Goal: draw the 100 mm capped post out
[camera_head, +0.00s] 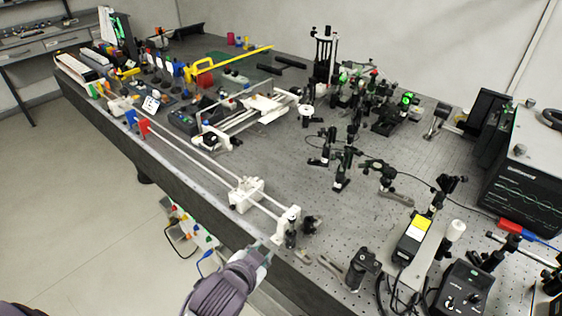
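A black stand of upright posts (324,55) is at the back middle of the bench. Several dark posts of differing height rise from it, and I cannot tell which one is the 100 mm capped post. A short dark post (291,236) stands near the front edge, by the white end block of a rail. My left gripper (264,252) comes in from below at the bench's front edge, just left of that short post and far from the stand. Its fingers are small and pale, and their gap is unclear. My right gripper does not show.
The white twin-rod rail (205,160) runs along the front edge, with a white carriage (246,194) on it. Optics mounts crowd the middle and right. A black instrument (525,190) stands at the right. Bare perforated bench (270,160) lies behind the rail.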

